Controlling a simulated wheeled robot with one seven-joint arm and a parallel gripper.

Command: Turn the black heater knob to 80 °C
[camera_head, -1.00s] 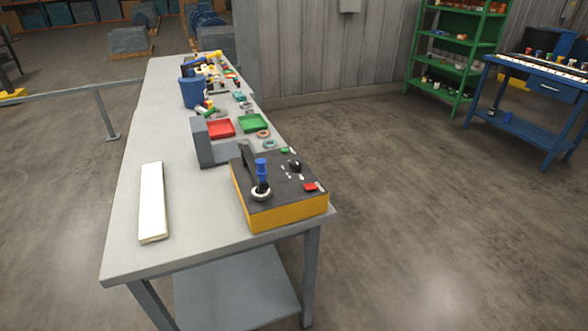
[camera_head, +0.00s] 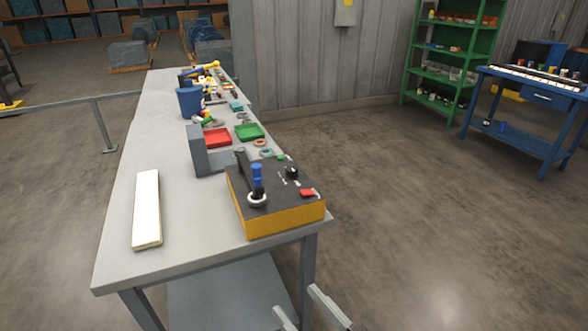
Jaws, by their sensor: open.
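The black heater knob (camera_head: 292,173) sits on the dark top of a yellow-sided heater box (camera_head: 284,220), toward its back right. White marks lie beside the knob; their numbers and the knob's pointer are too small to read. A blue-topped post with a white ring (camera_head: 257,186) and a red switch (camera_head: 309,193) are on the same top. My gripper (camera_head: 313,308) shows only in part at the bottom edge, below and in front of the table. Its two pale fingers are apart and nothing shows between them. It is well away from the knob.
The box stands at the near right corner of a long grey table (camera_head: 115,245). A grey bracket (camera_head: 197,150), red tray (camera_head: 216,138), green tray (camera_head: 249,132) and blue bin (camera_head: 189,101) stand behind it. A white bar (camera_head: 147,208) lies left. The floor to the right is clear.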

